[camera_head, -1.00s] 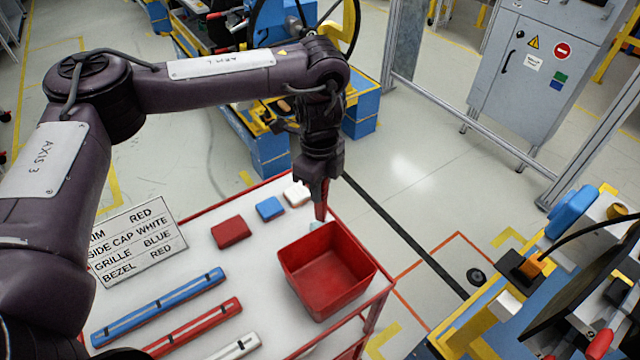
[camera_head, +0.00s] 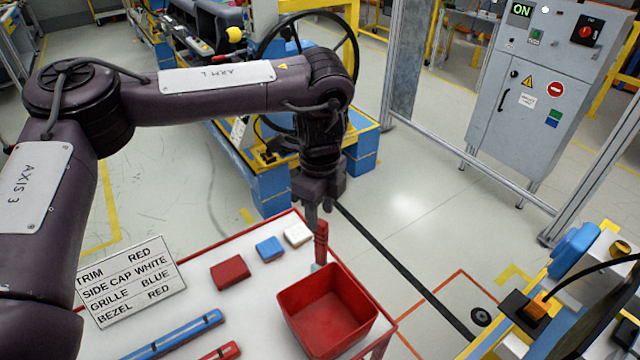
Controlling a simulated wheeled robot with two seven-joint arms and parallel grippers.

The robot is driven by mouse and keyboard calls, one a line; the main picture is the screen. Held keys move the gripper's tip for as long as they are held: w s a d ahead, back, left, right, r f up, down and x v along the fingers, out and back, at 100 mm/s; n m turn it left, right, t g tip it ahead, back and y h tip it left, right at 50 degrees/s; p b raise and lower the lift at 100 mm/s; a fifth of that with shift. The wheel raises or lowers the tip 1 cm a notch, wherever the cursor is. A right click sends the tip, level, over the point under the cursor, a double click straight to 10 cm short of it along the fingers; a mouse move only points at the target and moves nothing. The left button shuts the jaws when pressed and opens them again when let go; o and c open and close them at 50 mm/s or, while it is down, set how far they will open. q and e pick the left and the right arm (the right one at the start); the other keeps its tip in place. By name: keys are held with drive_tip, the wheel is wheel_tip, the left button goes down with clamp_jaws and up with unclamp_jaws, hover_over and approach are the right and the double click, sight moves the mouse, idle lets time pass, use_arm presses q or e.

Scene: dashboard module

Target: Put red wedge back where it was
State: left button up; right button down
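The red wedge (camera_head: 321,243) shows as a narrow upright red piece just behind the red bin, at the back right edge of the white table. A small pale teal piece (camera_head: 315,267) is at its foot. My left gripper (camera_head: 319,218) points down just above the wedge. Its grey fingers look apart, with the left one beside the wedge's upper end, and the wedge stands mostly below them. Whether a finger touches it is hard to tell. My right gripper is not in view.
A red bin (camera_head: 327,312), empty, stands at the table's right. Red (camera_head: 230,272), blue (camera_head: 269,249) and white (camera_head: 297,234) blocks lie left of the wedge. A label board (camera_head: 131,282) and blue (camera_head: 175,335) and red (camera_head: 222,351) bars are further left. A grey cabinet stands behind.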

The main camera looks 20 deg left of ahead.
use_arm(q)
wheel_tip(320, 180, up, 8)
drive_tip(key=shift+f, duration=0.25)
idle(0.5)
